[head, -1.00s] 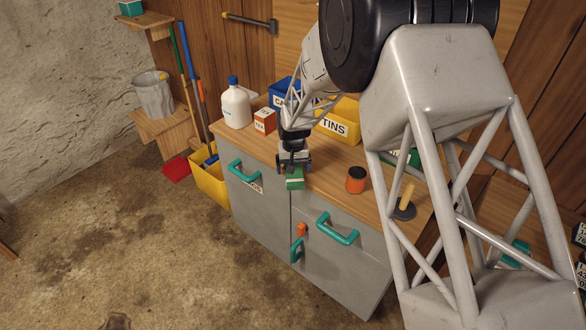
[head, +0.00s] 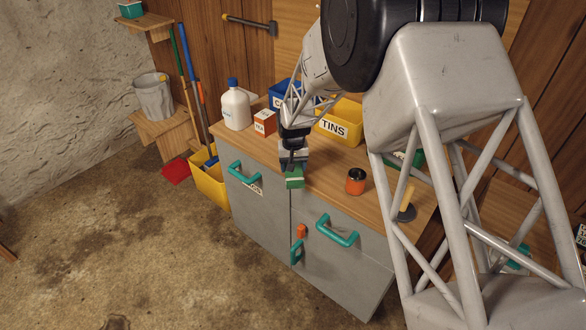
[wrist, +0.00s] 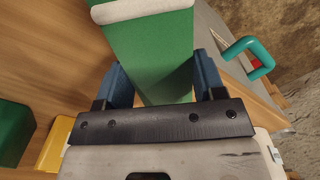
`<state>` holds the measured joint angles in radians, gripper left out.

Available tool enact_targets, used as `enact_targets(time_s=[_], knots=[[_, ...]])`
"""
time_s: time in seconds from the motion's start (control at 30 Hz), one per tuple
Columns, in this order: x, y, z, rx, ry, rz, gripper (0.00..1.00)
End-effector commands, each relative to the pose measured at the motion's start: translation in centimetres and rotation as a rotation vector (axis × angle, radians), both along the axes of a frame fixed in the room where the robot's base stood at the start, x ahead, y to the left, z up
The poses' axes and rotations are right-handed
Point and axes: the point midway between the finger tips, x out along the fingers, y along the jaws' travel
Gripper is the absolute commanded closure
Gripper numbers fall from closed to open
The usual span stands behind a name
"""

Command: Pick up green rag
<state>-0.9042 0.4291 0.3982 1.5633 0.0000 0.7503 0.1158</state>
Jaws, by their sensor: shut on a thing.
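The green rag (head: 294,182) is a folded green block with a pale stripe, at the front edge of the wooden counter (head: 328,184) in the head view. My gripper (head: 293,166) points down over it and is shut on it. In the wrist view the green rag (wrist: 150,45) fills the space between the two blue fingers of my gripper (wrist: 160,66), and its pale band crosses the top. I cannot tell whether the rag still touches the counter.
A jar with an orange band (head: 356,182) and a wooden-handled plunger-like tool (head: 405,204) stand to the right. A yellow TINS bin (head: 343,120), a blue bin (head: 283,94), a small box (head: 264,123) and a white jug (head: 235,107) stand behind. Teal handles (head: 337,231) jut from the grey cabinet front.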

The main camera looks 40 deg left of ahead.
Motion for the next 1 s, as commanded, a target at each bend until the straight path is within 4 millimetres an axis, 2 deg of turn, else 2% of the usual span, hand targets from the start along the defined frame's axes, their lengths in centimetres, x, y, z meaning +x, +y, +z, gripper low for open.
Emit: enact_targets(time_s=[0.17, 1.0], knots=[[0.0, 0.0, 2.4, 0.001, -0.001, 0.0, 0.64], [-8.1, -9.9, 3.4, 0.0, 0.0, 0.0, 0.64]])
